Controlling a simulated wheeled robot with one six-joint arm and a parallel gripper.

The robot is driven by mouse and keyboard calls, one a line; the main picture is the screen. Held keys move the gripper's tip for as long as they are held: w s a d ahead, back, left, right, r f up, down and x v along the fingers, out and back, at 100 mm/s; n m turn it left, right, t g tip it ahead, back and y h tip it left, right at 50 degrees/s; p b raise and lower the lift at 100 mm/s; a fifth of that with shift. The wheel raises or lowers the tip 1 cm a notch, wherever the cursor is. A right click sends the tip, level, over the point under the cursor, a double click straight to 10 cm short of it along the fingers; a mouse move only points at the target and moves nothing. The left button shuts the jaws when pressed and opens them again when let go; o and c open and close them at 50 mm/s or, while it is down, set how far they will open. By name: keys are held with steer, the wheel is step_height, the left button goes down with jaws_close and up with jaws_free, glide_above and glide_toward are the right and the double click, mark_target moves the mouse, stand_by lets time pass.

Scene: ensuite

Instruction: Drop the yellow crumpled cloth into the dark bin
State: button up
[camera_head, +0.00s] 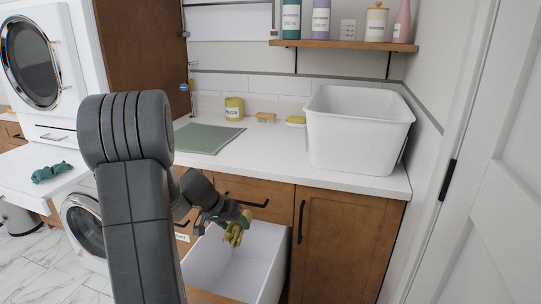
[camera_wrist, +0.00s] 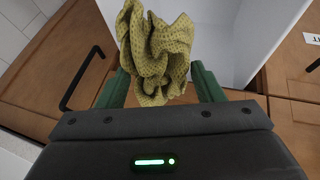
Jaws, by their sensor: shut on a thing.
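The yellow crumpled cloth (camera_head: 237,232) hangs from my gripper (camera_head: 228,215) in the head view. In the wrist view the cloth (camera_wrist: 155,48) is bunched between the two green fingers of my gripper (camera_wrist: 160,72), which is shut on it. The cloth is above the open white container (camera_head: 238,262) in the pulled-out lower cabinet, apart from its floor.
A white basin (camera_head: 358,128) and a green mat (camera_head: 209,138) are on the counter (camera_head: 270,150). A teal cloth (camera_head: 51,172) lies on a white surface at left, above a front-loading washer (camera_head: 84,225). A white door (camera_head: 480,200) stands at right. Tiled floor is clear at lower left.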

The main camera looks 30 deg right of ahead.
step_height(320, 180, down, 6)
steer(key=shift+r+b, duration=0.1)
steer(key=shift+b, duration=1.15)
steer(key=o, duration=1)
steer(key=shift+c, duration=0.2)
steer(key=shift+r, duration=0.15)
steer(key=w+p+v, duration=0.1)
steer(key=p+v, duration=0.1)
steer(key=v, duration=1.1)
steer(key=shift+s+a+r, duration=0.2)
steer(key=shift+s+r, duration=0.05)
steer(key=shift+s, duration=0.25)
steer(key=shift+f, duration=0.15)
